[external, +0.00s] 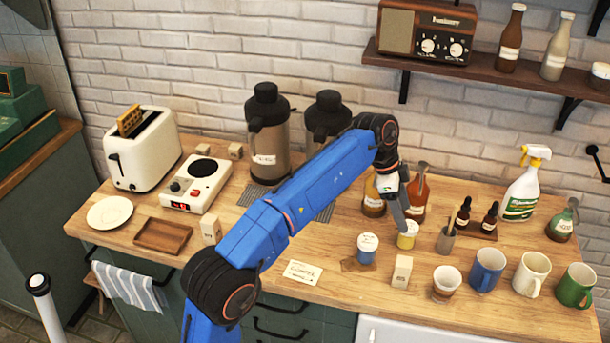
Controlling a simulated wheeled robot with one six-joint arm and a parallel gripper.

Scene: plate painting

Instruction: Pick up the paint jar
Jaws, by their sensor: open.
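A yellow paint jar (406,242) with a pale top stands on the wooden counter, right of centre. A blue jar (366,256) with a white lid and label stands to its left, on a brown patch. My gripper (402,224) points down at the yellow jar, with its finger end at or just above the jar's top. It is open, and nothing is seen held in it. One finger hides part of the jar's top, and I cannot tell whether the fingers touch it.
A brush cup (446,240) stands close to the right of the yellow jar, and a small pale block (402,271) stands in front. Bottles (417,196) stand close behind. Mugs (487,270) line the front right. Bare counter (325,240) lies left of the blue jar.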

